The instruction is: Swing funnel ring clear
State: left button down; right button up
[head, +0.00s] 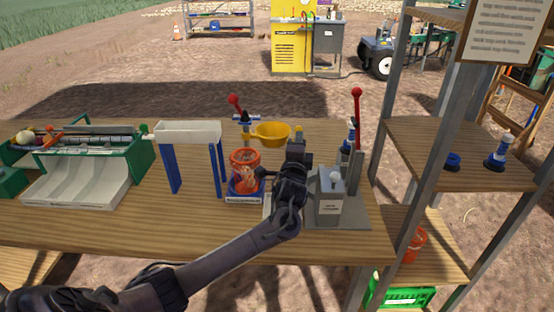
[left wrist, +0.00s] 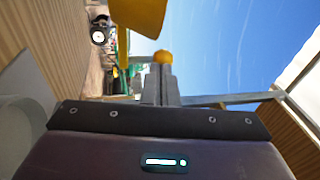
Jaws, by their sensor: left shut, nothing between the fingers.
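The yellow funnel ring (head: 271,133) sits on a post above an orange mesh basket (head: 245,172). Its rim also shows in the left wrist view (left wrist: 138,14). My left gripper (head: 297,152) is to the right of the funnel and a little nearer to me. Its fingers (left wrist: 160,85) are shut with nothing between them. A yellow knob (left wrist: 163,57) appears just beyond the fingertips in the left wrist view; I cannot tell whether they touch it. My right gripper is not in view.
A red-handled lever (head: 357,110) and a grey box (head: 330,205) stand right of my left gripper. A white trough on blue legs (head: 188,132) and a green sorting machine (head: 130,150) stand left. The table's front left is clear.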

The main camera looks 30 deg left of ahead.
pick_arm(q)
jog(key=x, duration=0.1)
jog(key=b+x, duration=0.1)
jog(key=x, duration=0.1)
jog(key=shift+w+d, duration=0.2)
jog(key=shift+d, duration=0.05)
jog(key=shift+r, duration=0.1)
dwell(0.3)
